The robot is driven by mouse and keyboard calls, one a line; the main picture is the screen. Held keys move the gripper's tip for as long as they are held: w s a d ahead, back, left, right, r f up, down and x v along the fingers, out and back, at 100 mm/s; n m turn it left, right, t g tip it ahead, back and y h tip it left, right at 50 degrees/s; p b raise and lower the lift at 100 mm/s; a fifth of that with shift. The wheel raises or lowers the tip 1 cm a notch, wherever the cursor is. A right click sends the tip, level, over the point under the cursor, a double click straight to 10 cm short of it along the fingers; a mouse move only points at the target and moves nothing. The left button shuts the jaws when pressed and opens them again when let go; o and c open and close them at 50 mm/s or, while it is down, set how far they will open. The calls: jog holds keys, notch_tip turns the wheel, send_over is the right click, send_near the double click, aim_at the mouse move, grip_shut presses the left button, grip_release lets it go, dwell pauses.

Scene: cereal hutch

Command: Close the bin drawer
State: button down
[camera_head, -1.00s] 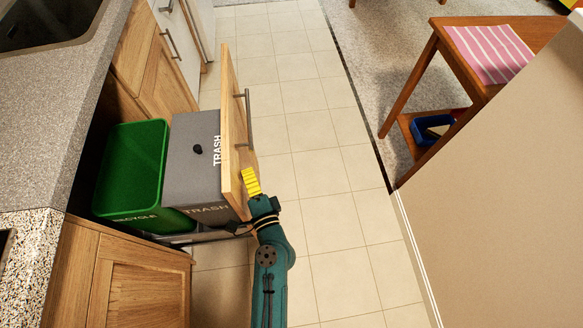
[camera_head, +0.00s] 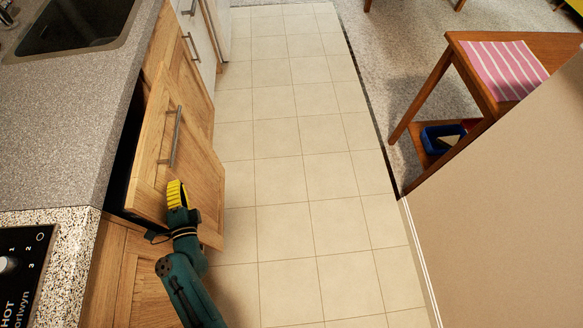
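The bin drawer (camera_head: 190,150) has a light wood front with a vertical metal handle (camera_head: 175,137). It stands a little out from the cabinet, with a dark gap between its edge and the counter. The bins are hidden behind it. My gripper (camera_head: 177,194) has yellow ribbed finger pads and lies against the lower near part of the drawer front, below the handle. It appears to touch the front and does not hold the handle. Whether its fingers are open or shut does not show clearly.
The speckled counter (camera_head: 75,110) with a dark sink (camera_head: 80,22) runs along the left. A stove panel (camera_head: 22,270) is at the lower left. The tiled floor (camera_head: 300,170) is clear. A wooden table (camera_head: 465,75) and a beige wall (camera_head: 500,200) stand at the right.

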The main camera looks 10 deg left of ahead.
jog(key=shift+s+a, duration=0.2)
jog(key=shift+a, duration=0.55)
jog(key=shift+s+a, duration=0.15)
jog(key=shift+a, duration=0.6)
